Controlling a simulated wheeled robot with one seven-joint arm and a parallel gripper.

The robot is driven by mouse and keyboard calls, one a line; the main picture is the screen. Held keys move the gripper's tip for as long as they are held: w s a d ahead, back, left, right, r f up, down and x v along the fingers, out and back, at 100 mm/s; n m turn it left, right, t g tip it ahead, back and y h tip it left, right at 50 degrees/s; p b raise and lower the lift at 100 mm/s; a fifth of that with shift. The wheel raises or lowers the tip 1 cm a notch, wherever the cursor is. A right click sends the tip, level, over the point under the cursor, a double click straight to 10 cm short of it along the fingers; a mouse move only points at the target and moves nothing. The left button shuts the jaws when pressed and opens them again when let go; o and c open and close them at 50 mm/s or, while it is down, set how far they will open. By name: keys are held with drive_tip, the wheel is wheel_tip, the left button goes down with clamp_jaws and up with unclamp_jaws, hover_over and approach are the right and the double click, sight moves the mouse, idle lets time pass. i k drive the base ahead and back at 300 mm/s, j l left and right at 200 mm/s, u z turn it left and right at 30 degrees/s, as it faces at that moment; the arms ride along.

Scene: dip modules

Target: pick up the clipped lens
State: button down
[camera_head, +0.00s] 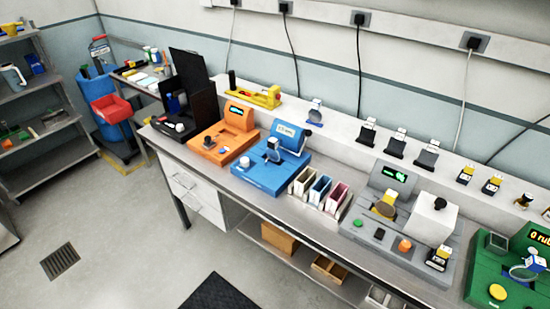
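I cannot tell for certain which piece is the clipped lens. A yellow clip-like piece with a dark round disc (384,207) stands tilted on the grey machine (365,240), right of centre. A small grey and white piece (273,151) stands on the blue machine (264,180). A round greyish piece on a blue foot (315,112) stands on the back ledge. A pale ring-shaped piece (530,268) sits on the green machine (481,283) at the right edge. My gripper is not in view.
An orange machine (222,142) stands left of the blue one. White, blue and pink upright holders (320,191) stand between the blue and grey machines. Several small dark modules (397,143) line the back ledge. The floor (130,240) in front of the bench is clear except for a dark mat (218,294).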

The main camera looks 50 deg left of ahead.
sight(273, 143)
drive_tip(key=u, duration=2)
drive_tip(key=i+j, duration=0.2)
drive_tip(key=i, duration=0.35)
drive_tip(key=i+j+u, duration=0.15)
drive_tip(key=i, duration=0.35)
drive_tip(key=i+j, duration=0.25)
drive_tip(key=i, duration=0.3)
drive_tip(key=i+j+u, duration=0.1)
drive_tip(key=i, duration=0.45)
